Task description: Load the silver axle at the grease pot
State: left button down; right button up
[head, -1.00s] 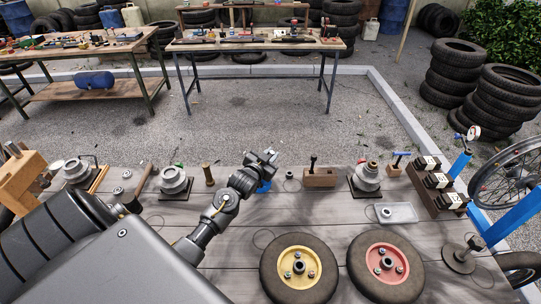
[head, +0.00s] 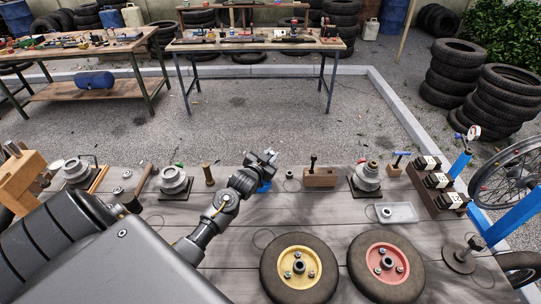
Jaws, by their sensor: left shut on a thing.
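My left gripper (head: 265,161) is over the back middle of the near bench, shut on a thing. I take this to be the silver axle, but the gripper hides nearly all of it. A small blue item (head: 264,187), which looks like the grease pot, shows just below the gripper. It is partly hidden, and I cannot tell whether the held thing touches it or is inside it. My right gripper is not in view.
A yellow-hubbed wheel (head: 299,268) and a red-hubbed wheel (head: 386,266) lie at the front. A wooden block (head: 319,178), a clear tray (head: 396,213) and a metal hub stand (head: 367,178) are to the right. Another hub stand (head: 174,181) is left of the gripper.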

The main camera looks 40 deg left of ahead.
pick_arm(q)
jog(key=shift+f, duration=0.35)
jog(key=shift+s+f, duration=0.1)
jog(key=shift+f, duration=0.05)
dwell(1.4)
notch_tip(320, 180, up, 7)
jog(key=p, duration=0.7)
dwell(0.7)
